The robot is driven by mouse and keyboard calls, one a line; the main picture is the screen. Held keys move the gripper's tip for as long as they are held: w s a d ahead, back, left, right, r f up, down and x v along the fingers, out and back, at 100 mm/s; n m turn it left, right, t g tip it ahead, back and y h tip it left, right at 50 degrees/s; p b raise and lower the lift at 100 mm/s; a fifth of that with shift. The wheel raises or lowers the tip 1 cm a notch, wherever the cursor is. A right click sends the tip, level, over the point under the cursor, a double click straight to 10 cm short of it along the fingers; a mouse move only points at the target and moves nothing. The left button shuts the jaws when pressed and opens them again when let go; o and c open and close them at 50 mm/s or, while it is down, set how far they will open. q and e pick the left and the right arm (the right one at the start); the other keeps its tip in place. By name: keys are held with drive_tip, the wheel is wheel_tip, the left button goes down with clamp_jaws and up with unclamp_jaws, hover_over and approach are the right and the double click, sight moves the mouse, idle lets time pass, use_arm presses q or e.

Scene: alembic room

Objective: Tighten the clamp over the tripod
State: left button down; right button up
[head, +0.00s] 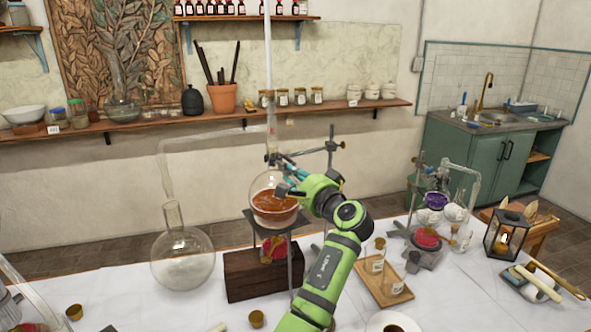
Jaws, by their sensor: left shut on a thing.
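The clamp (275,158) is at the flask's neck, above the tripod. My green left arm reaches up from the bottom. My left gripper (286,182) is shut at the clamp, in front of the flask's right shoulder. The fingers and wrist hide much of the clamp and its screw. My right gripper is not in view.
A large empty-looking flask (183,257) stands left of the block, joined to glass tubing. A wooden tray (384,285) with small jars lies right of my arm. A second glass setup (432,205) and a lantern (506,235) stand further right.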

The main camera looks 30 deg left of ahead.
use_arm(q)
drive_tip(key=shift+a+r+m+p, duration=0.1)
drive_tip(key=shift+r+m+p, duration=0.25)
drive_tip(key=shift+r+m, duration=0.15)
drive_tip(key=shift+f, duration=0.1)
drive_tip(key=c, duration=1.4)
unclamp_jaws()
drive_tip(key=shift+o, duration=1.3)
drive_tip(key=shift+w, duration=0.1)
drive_tip(key=shift+s+f, duration=0.25)
drive_tip(key=v, duration=1.1)
drive_tip(key=shift+d, duration=0.35)
